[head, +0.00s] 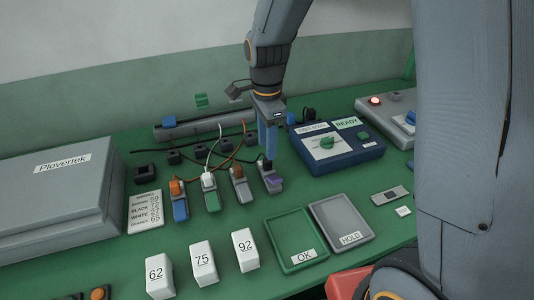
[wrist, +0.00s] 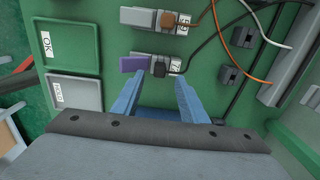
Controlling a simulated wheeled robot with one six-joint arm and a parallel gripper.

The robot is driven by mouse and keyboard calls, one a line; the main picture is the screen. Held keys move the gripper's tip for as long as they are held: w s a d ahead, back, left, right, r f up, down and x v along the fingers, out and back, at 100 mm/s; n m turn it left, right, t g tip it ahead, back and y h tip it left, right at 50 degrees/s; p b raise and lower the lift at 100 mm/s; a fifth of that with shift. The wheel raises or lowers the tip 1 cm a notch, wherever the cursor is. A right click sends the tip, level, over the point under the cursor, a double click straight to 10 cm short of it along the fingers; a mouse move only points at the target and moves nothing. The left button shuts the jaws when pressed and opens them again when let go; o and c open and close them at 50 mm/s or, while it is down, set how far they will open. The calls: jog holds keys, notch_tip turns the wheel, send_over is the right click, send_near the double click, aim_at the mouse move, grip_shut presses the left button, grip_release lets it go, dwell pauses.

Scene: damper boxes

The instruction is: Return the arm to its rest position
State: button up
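My gripper (head: 268,150) reaches down over the green table in the head view, at the rightmost of a row of small damper boxes. In the wrist view my gripper (wrist: 156,86) has its two blue fingers apart, with nothing held between them. The damper box (head: 270,178) with a purple lever and a black plug lies just beyond the fingertips; this box also shows in the wrist view (wrist: 142,63). Whether the fingers touch it I cannot tell. Boxes with a brown plug (head: 239,184), white plug (head: 211,194) and orange plug (head: 179,201) stand to its left.
A blue tester (head: 335,150) labelled READY stands right of the gripper. In front lie a green OK tray (head: 296,239) and a grey HOLD tray (head: 342,224). Blocks 62 (head: 158,276), 75 (head: 204,263) and 92 (head: 245,249) stand nearby. A large grey Plovertek case (head: 60,195) is at left.

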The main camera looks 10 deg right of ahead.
jog(key=shift+r, duration=0.65)
jog(key=shift+s+d, duration=0.15)
jog(key=s+d+n+t, duration=0.1)
jog(key=s+d+n, duration=0.9)
jog(key=s+n, duration=0.3)
jog(key=n, duration=0.2)
jog(key=shift+s+n, duration=0.35)
jog(key=shift+n, duration=0.05)
